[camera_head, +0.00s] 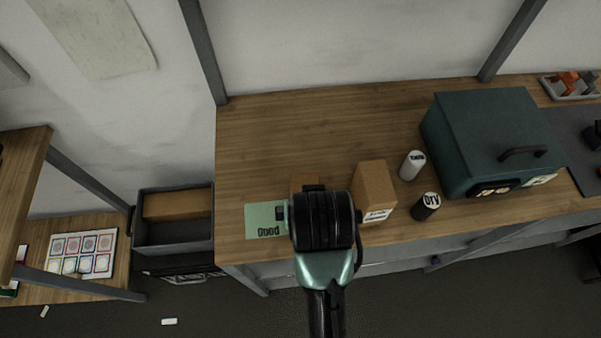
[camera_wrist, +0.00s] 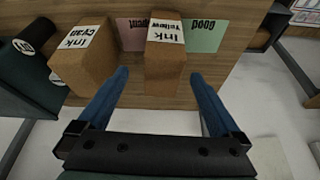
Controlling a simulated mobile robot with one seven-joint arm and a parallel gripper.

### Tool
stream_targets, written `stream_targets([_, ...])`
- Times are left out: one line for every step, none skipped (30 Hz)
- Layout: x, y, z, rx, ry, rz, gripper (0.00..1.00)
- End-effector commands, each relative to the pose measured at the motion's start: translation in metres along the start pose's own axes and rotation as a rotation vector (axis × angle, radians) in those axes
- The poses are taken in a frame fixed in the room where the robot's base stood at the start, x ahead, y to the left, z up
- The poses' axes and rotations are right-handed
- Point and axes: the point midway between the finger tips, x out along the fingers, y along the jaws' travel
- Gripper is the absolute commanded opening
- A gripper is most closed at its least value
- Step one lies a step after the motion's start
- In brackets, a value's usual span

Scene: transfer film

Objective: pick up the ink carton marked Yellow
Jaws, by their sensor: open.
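The Yellow ink carton (camera_wrist: 166,68) is a brown box with a white label reading "Ink Yellow" in the wrist view. In the head view only a small part of this carton (camera_head: 303,180) shows behind my gripper (camera_head: 324,218). In the wrist view my gripper (camera_wrist: 160,76) is open, with one blue finger on each side of the carton's near end. Gaps show on both sides, and nothing is held. I cannot tell whether the fingertips are level with the carton. The similar Cyan ink carton (camera_wrist: 88,62) stands to its left there, and to its right in the head view (camera_head: 373,185).
A green "Good" card (camera_head: 262,220) lies beside the Yellow carton. A pink card (camera_wrist: 131,34) lies between the cartons. A white cylinder (camera_head: 411,166), a dark "Dry" cylinder (camera_head: 427,206) and a teal machine (camera_head: 490,135) stand farther right. The wooden bench (camera_head: 300,130) is clear behind.

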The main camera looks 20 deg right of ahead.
Motion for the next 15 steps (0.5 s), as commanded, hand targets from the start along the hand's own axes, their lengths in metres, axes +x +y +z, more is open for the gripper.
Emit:
stream_targets([0.011,0.0,0.002,0.0,-0.006,0.0,1.0])
stream_targets([0.017,0.0,0.002,0.0,-0.005,0.0,1.0])
stream_targets([0.024,0.0,0.001,0.0,-0.005,0.0,1.0])
stream_targets([0.03,0.0,0.001,-0.001,-0.005,0.0,1.0])
stream_targets([0.036,-0.001,0.001,-0.001,-0.004,0.0,1.0])
stream_targets([0.042,-0.001,0.001,-0.001,-0.003,-0.001,1.0])
stream_targets([0.046,-0.001,0.0,-0.001,-0.003,-0.001,1.0])
stream_targets([0.05,-0.001,0.0,-0.001,-0.001,-0.001,1.0])
stream_targets([0.054,-0.001,0.0,-0.001,-0.001,-0.001,1.0])
stream_targets([0.057,-0.001,-0.001,-0.001,0.0,-0.001,1.0])
stream_targets([0.059,-0.001,-0.001,-0.001,0.001,-0.001,1.0])
stream_targets([0.061,-0.001,-0.001,-0.001,0.001,-0.001,1.0])
stream_targets([0.062,-0.001,-0.001,-0.002,0.002,-0.001,1.0])
stream_targets([0.063,-0.001,-0.001,-0.002,0.002,-0.001,1.0])
stream_targets([0.065,-0.001,-0.002,-0.002,0.002,-0.001,1.0])
